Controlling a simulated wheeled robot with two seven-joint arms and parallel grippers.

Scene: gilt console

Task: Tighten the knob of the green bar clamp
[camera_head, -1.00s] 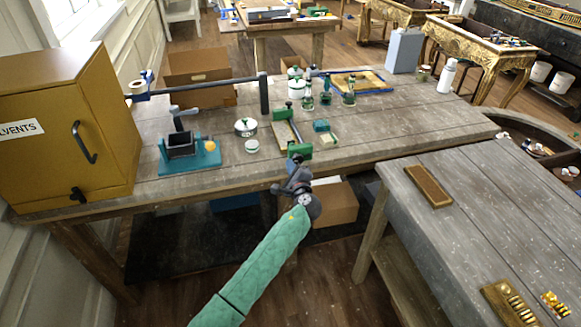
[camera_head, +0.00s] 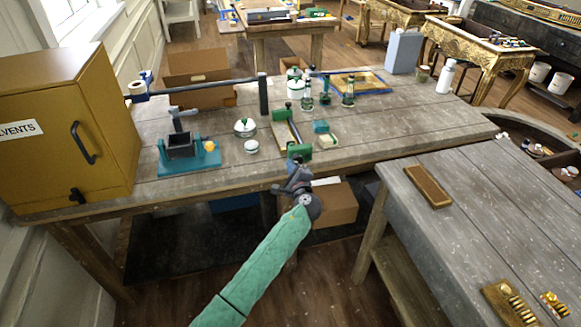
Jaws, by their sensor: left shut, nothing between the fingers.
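The green bar clamp (camera_head: 299,151) lies on the wooden workbench (camera_head: 350,140), its bar running away from the bench's front edge, with a green jaw at each end. My left gripper (camera_head: 293,172) is at the near end of the clamp, by the front edge of the bench. It is shut with nothing between its fingers. The clamp's knob is not clearly seen; the gripper and wrist cover that end, and I cannot tell whether they touch it. My right gripper does not show.
A teal vise (camera_head: 190,158) stands left of the clamp, with a yellow cabinet (camera_head: 65,140) beyond it. A white round tin (camera_head: 245,127), a small teal block (camera_head: 321,126) and several jars stand near the clamp. A second table (camera_head: 500,210) stands at the right.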

